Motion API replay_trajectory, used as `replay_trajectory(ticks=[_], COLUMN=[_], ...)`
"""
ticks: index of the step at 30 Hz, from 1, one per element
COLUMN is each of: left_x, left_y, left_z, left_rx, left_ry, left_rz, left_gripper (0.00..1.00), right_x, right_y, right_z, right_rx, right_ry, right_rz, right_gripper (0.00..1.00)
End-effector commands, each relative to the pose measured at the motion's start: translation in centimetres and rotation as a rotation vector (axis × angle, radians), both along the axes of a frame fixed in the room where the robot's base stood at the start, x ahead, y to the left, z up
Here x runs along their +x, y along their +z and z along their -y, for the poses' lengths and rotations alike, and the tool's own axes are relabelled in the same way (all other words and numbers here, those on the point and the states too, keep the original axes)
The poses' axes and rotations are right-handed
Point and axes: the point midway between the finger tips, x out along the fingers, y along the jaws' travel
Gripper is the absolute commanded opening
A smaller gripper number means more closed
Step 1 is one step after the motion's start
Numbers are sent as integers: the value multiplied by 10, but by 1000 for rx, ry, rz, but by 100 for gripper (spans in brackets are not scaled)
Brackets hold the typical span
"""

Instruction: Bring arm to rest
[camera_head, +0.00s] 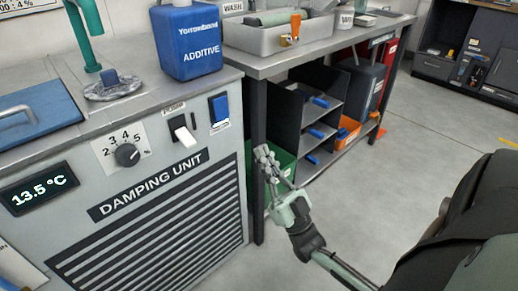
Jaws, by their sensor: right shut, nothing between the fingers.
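My right gripper (268,163) is in the middle of the head view, shut and empty. It is in front of the gap between the damping unit (235,200) and the shelves under the bench, apart from the unit's front panel. My right arm (340,268) runs from it down to the lower right. My left gripper is not in view.
The damping unit carries a dial (127,154), a white pump switch (186,136) and a blue additive container (188,42). A grey bench (300,55) stands behind, with a dark shelf rack (290,112) and a green bin (284,160) below. Open floor (420,130) lies to the right.

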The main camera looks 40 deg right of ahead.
Motion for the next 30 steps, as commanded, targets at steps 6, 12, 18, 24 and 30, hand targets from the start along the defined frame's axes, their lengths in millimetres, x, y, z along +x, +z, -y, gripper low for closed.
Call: replay_trajectory(ticks=[6, 12, 18, 24, 30], left_x=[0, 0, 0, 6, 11], left_y=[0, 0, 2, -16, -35], left_z=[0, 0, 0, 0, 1], left_rx=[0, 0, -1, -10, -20], left_ry=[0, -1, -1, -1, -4], left_rz=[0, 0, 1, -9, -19], left_gripper=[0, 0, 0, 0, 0], right_x=[0, 0, 9, 55, 67], right_y=[0, 0, -5, -58, -152], right_z=[0, 0, -4, -26, -48], right_rx=[0, 0, -3, -37, -110], right_ry=[0, 0, -1, -11, -39], right_rz=[0, 0, -57, -433, -955], right_gripper=[0, 0, 0, 0, 0])
